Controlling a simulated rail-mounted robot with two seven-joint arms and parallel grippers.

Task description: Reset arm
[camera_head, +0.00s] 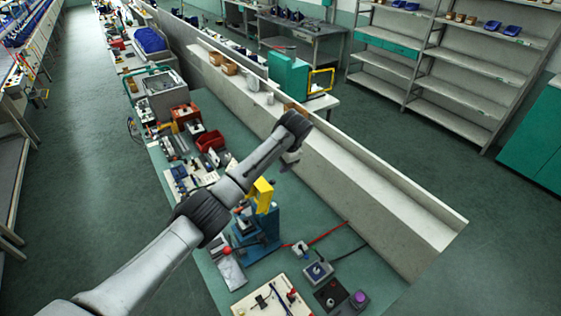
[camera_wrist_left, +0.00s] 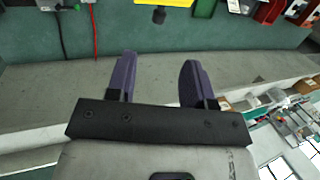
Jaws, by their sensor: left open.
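My left arm (camera_head: 240,180) reaches from the lower left across the green workbench in the head view. My left gripper (camera_head: 290,157) is at its far end, small and partly hidden by the wrist, over the bench near the pale ledge. In the left wrist view the two dark purple fingers of the gripper (camera_wrist_left: 156,68) stand apart with nothing between them. They point toward the grey ledge and green bench top. My right arm and right gripper are not in view.
Below my arm stands a blue press with a yellow head (camera_head: 263,192). A red bin (camera_head: 210,140) and several tools lie behind it. A control box (camera_head: 318,271) and a pale board (camera_head: 262,301) are at the front. A long pale ledge (camera_head: 350,195) runs along the right.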

